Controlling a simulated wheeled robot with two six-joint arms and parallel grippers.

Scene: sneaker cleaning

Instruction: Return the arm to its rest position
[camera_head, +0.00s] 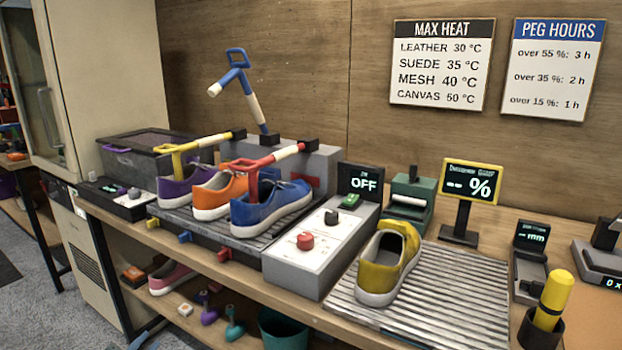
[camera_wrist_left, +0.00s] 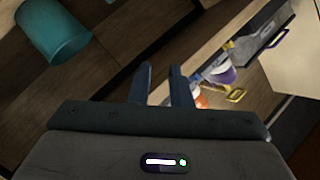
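My left gripper (camera_wrist_left: 161,72) shows only in the left wrist view. Its two dark fingers are apart with a gap between them, and nothing is held. Neither of my grippers can be seen in the head view. A yellow sneaker (camera_head: 382,268) rests on the ribbed metal mat (camera_head: 455,290). Purple (camera_head: 172,190), orange (camera_head: 208,200) and blue (camera_head: 270,208) sneakers stand in a row on the rack to its left. Yellow and red arms reach down to the sneakers, while a blue arm (camera_head: 250,98) is raised.
A white control box (camera_head: 318,245) with a red knob stands mid-bench; a display reads OFF (camera_head: 362,183). A percent display (camera_head: 469,182) and a yellow cylinder (camera_head: 555,292) in a dark cup are at right. A teal bin (camera_wrist_left: 55,30) is below the bench. A dark lidded box (camera_head: 150,150) sits back left.

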